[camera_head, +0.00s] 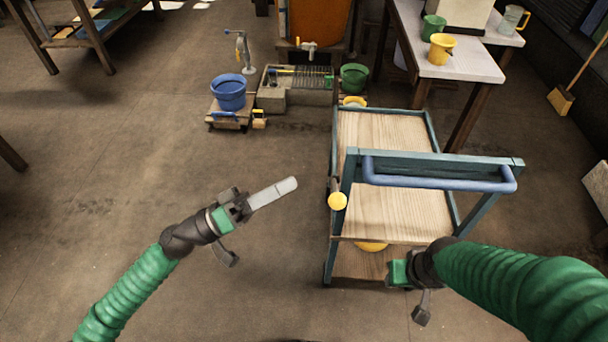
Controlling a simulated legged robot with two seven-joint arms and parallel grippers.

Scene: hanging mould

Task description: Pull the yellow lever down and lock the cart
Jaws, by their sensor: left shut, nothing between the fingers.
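The cart (390,217) has a blue-green frame, pale wooden shelves and a blue push handle (440,180) on its near side. A round yellow knob (337,201), which looks like the end of the yellow lever, sits at the cart's near left post, with a short dark bar above it. My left gripper (286,187) is shut and empty, its pale fingers pointing at the knob from the left with a clear gap. My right gripper (400,272) is low by the cart's near end, below the handle. Its fingers are not discernible.
A blue bucket (229,92) stands on a small wooden dolly beyond the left gripper. A green bucket (354,77) stands by a grated basin (298,82) behind the cart. A white-topped table (452,65) is at the back right. The floor left of the cart is clear.

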